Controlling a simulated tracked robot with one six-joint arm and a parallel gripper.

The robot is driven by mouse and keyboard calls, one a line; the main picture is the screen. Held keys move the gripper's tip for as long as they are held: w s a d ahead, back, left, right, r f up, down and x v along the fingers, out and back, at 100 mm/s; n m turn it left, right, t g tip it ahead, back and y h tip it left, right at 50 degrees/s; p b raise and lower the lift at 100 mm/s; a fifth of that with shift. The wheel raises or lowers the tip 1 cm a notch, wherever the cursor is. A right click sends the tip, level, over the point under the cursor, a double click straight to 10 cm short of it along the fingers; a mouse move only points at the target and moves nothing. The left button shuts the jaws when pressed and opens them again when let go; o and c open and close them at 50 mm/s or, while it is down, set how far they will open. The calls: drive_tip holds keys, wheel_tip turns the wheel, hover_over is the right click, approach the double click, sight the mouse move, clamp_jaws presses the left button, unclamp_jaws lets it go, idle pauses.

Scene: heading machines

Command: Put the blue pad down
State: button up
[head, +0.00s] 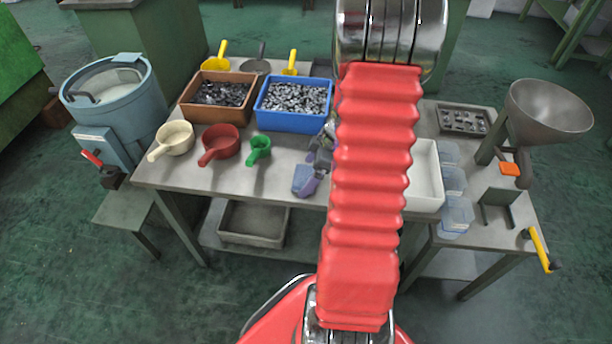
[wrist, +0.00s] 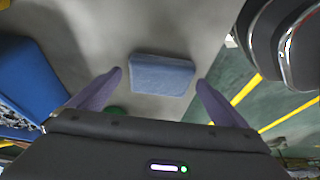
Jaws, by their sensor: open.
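The blue pad (wrist: 162,75) lies on the grey table, near its front edge. In the wrist view it sits between my two purple fingertips, with a visible gap on each side. My gripper (wrist: 159,82) is open and holds nothing. In the head view the pad (head: 301,178) shows at the left of my purple gripper (head: 316,174), close to the table top. My red arm hides part of the gripper and the table behind it.
A blue bin (head: 293,120) and brown bin (head: 196,112) of metal parts stand behind. Green (head: 259,148), red (head: 218,144) and cream (head: 175,138) scoops lie left. A white tray (head: 426,175) and other bluish pads (head: 455,214) are right of my arm.

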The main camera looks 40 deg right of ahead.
drive_tip(key=v, duration=1.1)
drive_tip(key=shift+r, duration=0.25)
idle(0.3)
drive_tip(key=a+r+m+h, duration=0.1)
drive_tip(key=a+r+m, duration=0.1)
drive_tip(key=a+r, duration=0.45)
drive_tip(key=a+r+m+h, duration=0.1)
drive_tip(key=a+r, duration=0.2)
drive_tip(key=a, duration=0.7)
drive_tip(key=a+r+m, duration=0.2)
drive_tip(key=a+r, duration=0.3)
drive_tip(key=a, duration=0.3)
drive_tip(key=s+a+r+m+t, duration=0.2)
drive_tip(key=s+a, duration=0.4)
drive_tip(key=a, duration=0.1)
drive_tip(key=shift+r+m+h, duration=0.3)
drive_tip(key=shift+r+h, duration=0.1)
drive_tip(key=shift+a, duration=0.1)
